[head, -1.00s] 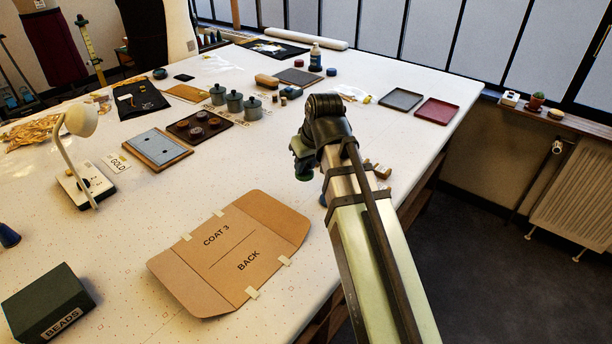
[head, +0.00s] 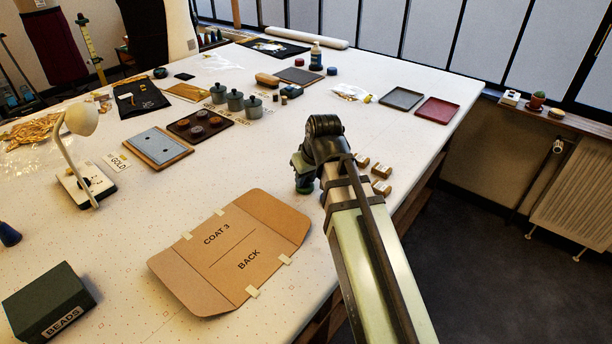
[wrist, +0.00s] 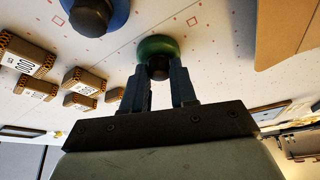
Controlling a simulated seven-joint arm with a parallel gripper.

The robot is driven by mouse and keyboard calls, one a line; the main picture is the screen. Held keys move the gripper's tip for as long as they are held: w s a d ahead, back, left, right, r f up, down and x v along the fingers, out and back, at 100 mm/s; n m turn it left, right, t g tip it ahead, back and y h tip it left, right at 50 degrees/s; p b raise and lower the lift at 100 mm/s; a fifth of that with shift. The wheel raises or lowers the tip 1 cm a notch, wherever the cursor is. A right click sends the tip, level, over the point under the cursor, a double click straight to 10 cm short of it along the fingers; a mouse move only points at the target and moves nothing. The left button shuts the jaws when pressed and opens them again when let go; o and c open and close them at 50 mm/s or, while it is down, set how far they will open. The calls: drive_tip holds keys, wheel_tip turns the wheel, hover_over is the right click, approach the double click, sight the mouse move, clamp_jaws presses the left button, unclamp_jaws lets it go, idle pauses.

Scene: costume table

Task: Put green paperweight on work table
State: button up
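The green paperweight (wrist: 157,47) is a round green disc with a black knob. Its knob sits between the two fingers of my gripper (wrist: 158,84), which look closed on it. In the head view the green paperweight (head: 304,188) shows under my gripper (head: 305,170), just beyond the upper right edge of the cardboard folder. I cannot tell whether its base touches the table. The work table (head: 120,230) is a large white dotted surface beneath. A blue paperweight (wrist: 95,12) with a dark knob stands close by; in the head view my arm mostly hides it.
Several small labelled boxes (head: 381,171) stand just right of my gripper, near the table's right edge. A brown folder (head: 235,250) marked COAT 3 BACK lies in front. Trays (head: 436,110) lie farther back. Bare table lies to the left of my gripper.

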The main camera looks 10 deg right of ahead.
drive_tip(key=o, duration=0.5)
drive_tip(key=shift+c, duration=0.2)
drive_tip(key=shift+r, duration=0.1)
drive_tip(key=v, duration=1.2)
